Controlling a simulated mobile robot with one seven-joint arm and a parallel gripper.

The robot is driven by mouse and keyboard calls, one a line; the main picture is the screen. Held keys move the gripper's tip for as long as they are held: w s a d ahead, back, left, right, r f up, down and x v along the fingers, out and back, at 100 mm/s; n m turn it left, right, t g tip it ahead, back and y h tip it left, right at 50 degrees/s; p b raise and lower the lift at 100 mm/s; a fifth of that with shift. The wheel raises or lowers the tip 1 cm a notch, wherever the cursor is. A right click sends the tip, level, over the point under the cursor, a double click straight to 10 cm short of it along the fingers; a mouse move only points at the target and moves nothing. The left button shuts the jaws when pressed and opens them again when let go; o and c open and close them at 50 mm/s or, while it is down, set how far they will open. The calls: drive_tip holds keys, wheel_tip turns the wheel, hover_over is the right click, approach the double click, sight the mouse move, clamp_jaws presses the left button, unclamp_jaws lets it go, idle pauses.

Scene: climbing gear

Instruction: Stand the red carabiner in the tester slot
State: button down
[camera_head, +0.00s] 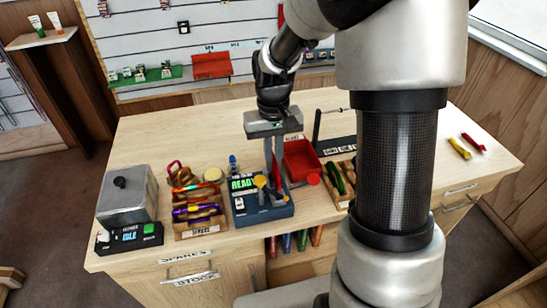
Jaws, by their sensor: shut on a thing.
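My gripper (273,178) points down over the blue tester (262,212), which stands near the front of the workbench. It is shut on the red carabiner (276,160), a thin red upright strip between the fingers.
Left of the tester is a wooden tray (201,229) of coloured carabiners, then a grey metal box (126,196) and a black IDLE unit (130,239). A red bin (302,160) stands behind right. Yellow and red items (459,149) lie far right. The back left bench is clear.

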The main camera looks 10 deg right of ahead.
sight(273, 173)
idle(0.4)
drive_tip(key=shift+f+b, duration=0.5)
drive_tip(key=shift+f, duration=0.15)
drive_tip(key=shift+f, duration=0.2)
drive_tip(key=shift+f+b, duration=0.85)
drive_tip(key=shift+f, duration=0.15)
drive_tip(key=shift+f+b, duration=0.45)
drive_tip(key=shift+f, duration=0.15)
drive_tip(key=c, duration=1.8)
unclamp_jaws()
drive_tip(key=shift+r, duration=0.15)
